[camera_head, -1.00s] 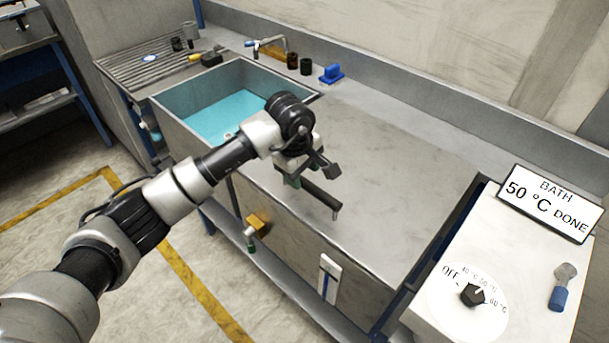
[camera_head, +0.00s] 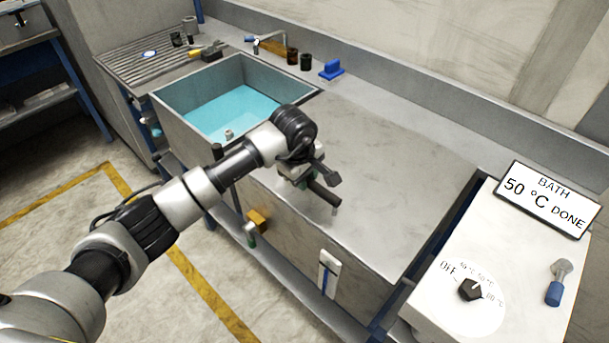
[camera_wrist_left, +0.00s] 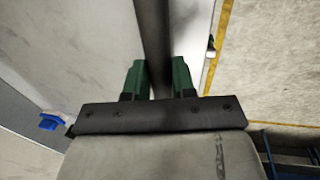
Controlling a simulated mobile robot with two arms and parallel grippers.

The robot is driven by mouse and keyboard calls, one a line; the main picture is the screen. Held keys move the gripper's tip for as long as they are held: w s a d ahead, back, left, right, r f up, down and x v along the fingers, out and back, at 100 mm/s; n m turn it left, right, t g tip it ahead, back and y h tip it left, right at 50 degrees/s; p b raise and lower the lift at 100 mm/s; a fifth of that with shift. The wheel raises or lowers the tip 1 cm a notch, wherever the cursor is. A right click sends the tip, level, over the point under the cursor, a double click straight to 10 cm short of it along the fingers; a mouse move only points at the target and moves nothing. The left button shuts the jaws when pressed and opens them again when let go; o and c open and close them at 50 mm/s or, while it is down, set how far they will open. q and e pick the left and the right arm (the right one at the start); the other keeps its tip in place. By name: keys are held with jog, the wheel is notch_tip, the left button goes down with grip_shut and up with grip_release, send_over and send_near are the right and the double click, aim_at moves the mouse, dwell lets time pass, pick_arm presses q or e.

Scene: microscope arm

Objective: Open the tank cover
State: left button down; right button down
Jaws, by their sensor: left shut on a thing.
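The tank (camera_head: 180,125) is a grey metal basin with blue-green liquid showing in its open left part. A flat grey metal cover (camera_head: 400,185) spans the wide part to the right and looks level. A dark bar handle (camera_head: 326,194) is at its front side. My left gripper (camera_head: 303,180) is at this bar. In the left wrist view its green fingers (camera_wrist_left: 158,80) stand on either side of the dark bar (camera_wrist_left: 154,35), shut on it. My arm hides part of the tank's front rim and the bar's left end. My right gripper is not in view.
A bath sign (camera_head: 548,201) reading 50 °C DONE and a dial (camera_head: 470,289) are on the white unit at right. The cover's top is clear.

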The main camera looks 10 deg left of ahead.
pick_arm(q)
jog(key=shift+r, duration=0.1)
jog(key=w+d+r+p, duration=0.1)
jog(key=w+d+r, duration=0.1)
jog(key=r, duration=0.5)
jog(key=w+d+r+p, duration=0.1)
jog(key=w+d+r, duration=0.1)
jog(key=r, duration=0.6)
jog(key=w+d+r+p, duration=0.2)
jog(key=w+r, duration=0.2)
jog(key=r, duration=0.3)
jog(key=shift+w+d+r, duration=0.25)
jog(key=shift+w+d, duration=0.05)
jog(key=shift+w, duration=0.05)
